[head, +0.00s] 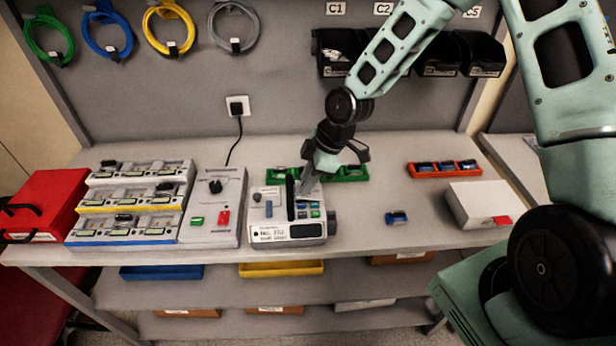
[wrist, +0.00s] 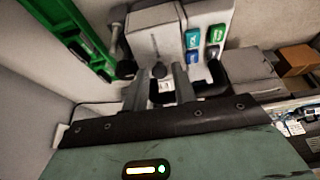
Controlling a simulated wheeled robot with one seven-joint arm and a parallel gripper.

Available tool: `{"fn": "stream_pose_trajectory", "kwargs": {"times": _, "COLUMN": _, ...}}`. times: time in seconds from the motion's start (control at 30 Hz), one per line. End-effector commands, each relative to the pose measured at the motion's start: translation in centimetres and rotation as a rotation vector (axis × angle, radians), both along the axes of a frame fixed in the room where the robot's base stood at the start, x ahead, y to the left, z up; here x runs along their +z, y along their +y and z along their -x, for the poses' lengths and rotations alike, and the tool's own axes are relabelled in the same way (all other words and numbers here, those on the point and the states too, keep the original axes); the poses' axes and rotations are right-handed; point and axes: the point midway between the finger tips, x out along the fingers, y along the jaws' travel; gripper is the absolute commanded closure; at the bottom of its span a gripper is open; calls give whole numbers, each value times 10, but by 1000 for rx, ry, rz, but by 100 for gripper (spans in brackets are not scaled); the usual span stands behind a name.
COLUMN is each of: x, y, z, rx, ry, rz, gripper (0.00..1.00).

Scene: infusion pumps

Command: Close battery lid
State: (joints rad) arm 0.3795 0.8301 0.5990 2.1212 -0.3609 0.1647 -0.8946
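The infusion pump (head: 287,232) is a pale box on the bench, with a dark display on its front and green and blue keys on its top right. A black lid-like plate (head: 290,198) stands upright on its top. My gripper (head: 306,186) points down just right of this plate, over the pump. I cannot tell whether it touches the plate. In the wrist view, the two grey fingers of my gripper (wrist: 169,70) have a narrow gap between them with nothing clearly held. The pump body (wrist: 157,32) lies beyond them. A black part behind the fingers is partly hidden.
A grey charger unit (head: 213,205) stands left of the pump, beside a stepped rack (head: 130,240). A green tray (head: 350,174) is behind it. A small blue item (head: 397,217), an orange tray (head: 445,170) and a white box (head: 478,211) are to the right.

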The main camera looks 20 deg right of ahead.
Motion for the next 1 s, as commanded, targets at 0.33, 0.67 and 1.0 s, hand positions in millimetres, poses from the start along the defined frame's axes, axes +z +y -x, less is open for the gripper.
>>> {"fn": "stream_pose_trajectory", "kwargs": {"times": 0.33, "x": -4, "y": 2, "z": -1, "rx": 1, "ry": -1, "rz": 0, "gripper": 73}}
{"fn": "stream_pose_trajectory", "kwargs": {"times": 0.67, "x": -5, "y": 2, "z": -1, "rx": 3, "ry": 2, "rz": 10, "gripper": 100}}
{"fn": "stream_pose_trajectory", "kwargs": {"times": 1.0, "x": -15, "y": 10, "z": -3, "rx": 7, "ry": 51, "rz": 171, "gripper": 100}}
